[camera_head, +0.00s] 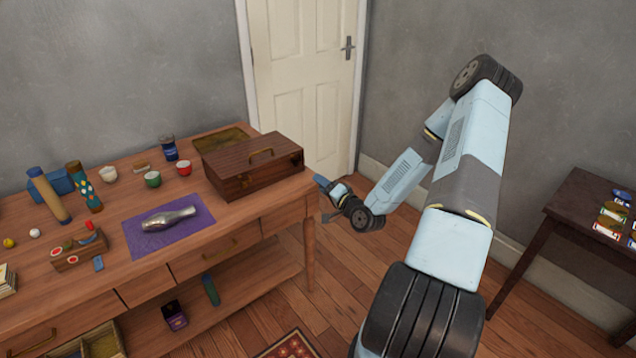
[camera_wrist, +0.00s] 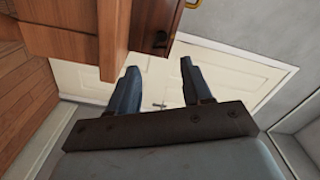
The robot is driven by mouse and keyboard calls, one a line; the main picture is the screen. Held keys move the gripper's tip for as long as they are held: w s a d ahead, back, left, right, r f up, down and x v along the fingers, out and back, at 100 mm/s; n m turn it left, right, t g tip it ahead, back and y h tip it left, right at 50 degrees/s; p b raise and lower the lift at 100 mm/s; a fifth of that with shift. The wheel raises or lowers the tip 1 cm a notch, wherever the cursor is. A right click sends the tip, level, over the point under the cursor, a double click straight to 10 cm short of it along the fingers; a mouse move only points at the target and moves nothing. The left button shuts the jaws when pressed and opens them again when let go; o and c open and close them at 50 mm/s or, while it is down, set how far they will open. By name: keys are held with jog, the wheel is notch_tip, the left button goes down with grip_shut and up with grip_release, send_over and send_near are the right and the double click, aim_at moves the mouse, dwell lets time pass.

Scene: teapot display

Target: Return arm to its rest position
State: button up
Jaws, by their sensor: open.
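My gripper (camera_head: 322,185) is at the end of my folded arm, beside the right end of the wooden table (camera_head: 285,199) in the head view. In the wrist view my gripper (camera_wrist: 158,82) shows two dark blue fingers spread apart with nothing between them. The fingers point toward the white door (camera_wrist: 230,68). The table's end and the wooden box's edge are close by at upper left in the wrist view. My arm reaches up and bends back down, over free floor.
A silver vase-like object (camera_head: 168,218) lies on a purple cloth (camera_head: 140,246). A dark side table (camera_head: 575,207) stands at right.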

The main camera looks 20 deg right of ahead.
dwell(0.5)
jog(key=s+a+r+n+g+h, duration=0.1)
jog(key=s+r+n+g+h, duration=0.35)
jog(key=r, duration=0.75)
jog(key=s+a+r+n+g+h, duration=0.1)
jog(key=s+r+n+g+h, duration=0.35)
jog(key=r, duration=0.85)
jog(key=s+a+r+g+y, duration=0.1)
jog(key=s+r, duration=0.3)
jog(key=s, duration=0.4)
jog(key=s+a+r+y, duration=0.1)
jog(key=s+a+r, duration=0.2)
jog(key=s, duration=0.6)
jog(key=s+a+r+g+y, duration=0.1)
jog(key=s+a+r, duration=0.1)
jog(key=s+r, duration=0.3)
jog(key=s, duration=0.4)
jog(key=shift+n+g, duration=0.3)
